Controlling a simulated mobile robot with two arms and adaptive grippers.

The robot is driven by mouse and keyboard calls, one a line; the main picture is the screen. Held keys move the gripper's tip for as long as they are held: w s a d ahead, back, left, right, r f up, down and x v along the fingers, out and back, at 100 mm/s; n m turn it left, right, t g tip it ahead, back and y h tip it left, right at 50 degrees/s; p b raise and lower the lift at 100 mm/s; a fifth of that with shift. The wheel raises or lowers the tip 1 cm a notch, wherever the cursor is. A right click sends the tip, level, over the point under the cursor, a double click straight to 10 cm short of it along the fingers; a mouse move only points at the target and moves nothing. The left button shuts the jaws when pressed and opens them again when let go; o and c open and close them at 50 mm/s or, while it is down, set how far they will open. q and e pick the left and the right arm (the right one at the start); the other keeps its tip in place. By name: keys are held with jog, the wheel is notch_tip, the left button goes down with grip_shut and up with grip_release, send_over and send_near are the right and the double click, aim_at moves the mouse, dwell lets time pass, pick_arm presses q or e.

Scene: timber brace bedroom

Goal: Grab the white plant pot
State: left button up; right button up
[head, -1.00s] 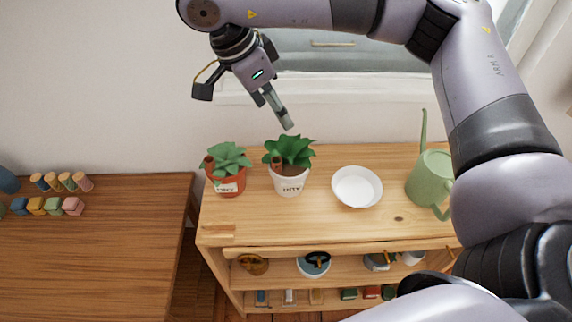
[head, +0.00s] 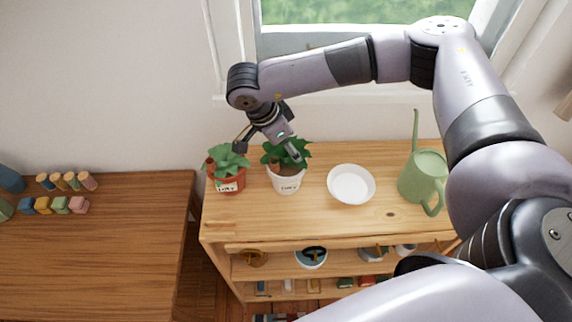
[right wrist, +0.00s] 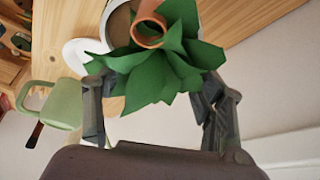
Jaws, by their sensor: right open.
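The white plant pot (head: 286,183) stands upright on the wooden shelf unit and holds a green leafy plant (head: 280,152). My right gripper (head: 296,155) is at the plant's leaves, above the pot. In the right wrist view my right gripper (right wrist: 160,110) is open, with one finger on each side of the leaves (right wrist: 165,65). A terracotta-coloured tube (right wrist: 148,28) sticks up among the leaves there. Part of the pot's rim (right wrist: 118,25) shows behind the leaves; most of the pot is hidden in that view. My left gripper is not in view.
A terracotta pot (head: 228,182) with a plant stands close left of the white pot. A white bowl (head: 351,184) and a green watering can (head: 424,178) stand to the right. The window wall is behind. The shelf top's front is clear.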

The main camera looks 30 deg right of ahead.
jog(key=shift+d+f, duration=0.1)
jog(key=shift+f, duration=0.1)
grip_shut()
dwell(0.7)
jog(key=shift+r, duration=0.15)
